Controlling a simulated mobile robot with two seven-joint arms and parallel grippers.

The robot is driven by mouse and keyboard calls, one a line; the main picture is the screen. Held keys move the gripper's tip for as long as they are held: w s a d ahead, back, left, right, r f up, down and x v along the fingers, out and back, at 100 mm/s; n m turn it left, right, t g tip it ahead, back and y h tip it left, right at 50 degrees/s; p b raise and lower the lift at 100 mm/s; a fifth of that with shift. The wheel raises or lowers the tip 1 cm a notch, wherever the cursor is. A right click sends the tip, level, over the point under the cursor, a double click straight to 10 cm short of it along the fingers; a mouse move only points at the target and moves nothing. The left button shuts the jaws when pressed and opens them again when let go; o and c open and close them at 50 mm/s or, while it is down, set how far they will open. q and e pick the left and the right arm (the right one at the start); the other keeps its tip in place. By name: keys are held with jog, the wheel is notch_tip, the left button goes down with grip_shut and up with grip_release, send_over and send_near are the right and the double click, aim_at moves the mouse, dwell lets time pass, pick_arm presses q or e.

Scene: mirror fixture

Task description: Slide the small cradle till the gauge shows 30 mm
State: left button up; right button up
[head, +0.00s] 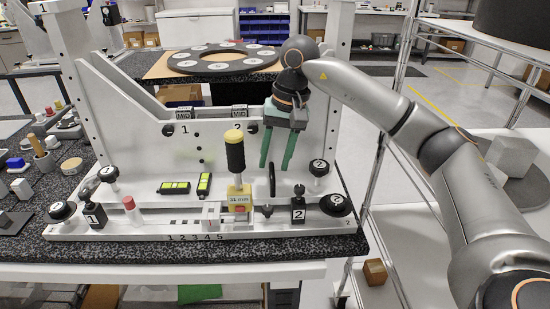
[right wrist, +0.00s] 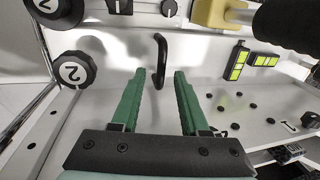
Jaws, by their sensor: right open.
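A yellow block (head: 239,194) with a black-and-yellow upright grip (head: 235,152) sits on the front rail of the white fixture. Its label appears to read 11 mm. It also shows at the top of the right wrist view (right wrist: 215,14). A thin upright black handle (head: 272,180) stands just right of it; I cannot tell for sure which part is the small cradle. My right gripper (head: 276,166) is open, green fingers pointing down, above and near this handle. In the right wrist view the black handle (right wrist: 161,58) shows ahead between the open fingertips, apparently untouched. My left gripper is out of view.
The rail (head: 160,237) carries a scale numbered 1 to 5. Black knobs marked 2 (head: 336,205) and a clamp marked 2 (head: 298,205) stand to the right. A red-topped peg (head: 130,208) and knobs are on the left. Two green-lit bars (head: 174,188) lie behind.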

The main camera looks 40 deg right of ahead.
notch_tip(320, 180, up, 12)
jog(key=s+d+p, duration=0.1)
jog(key=d+p, duration=0.1)
jog(key=shift+s, duration=0.15)
jog(key=shift+f, duration=0.1)
dwell(0.4)
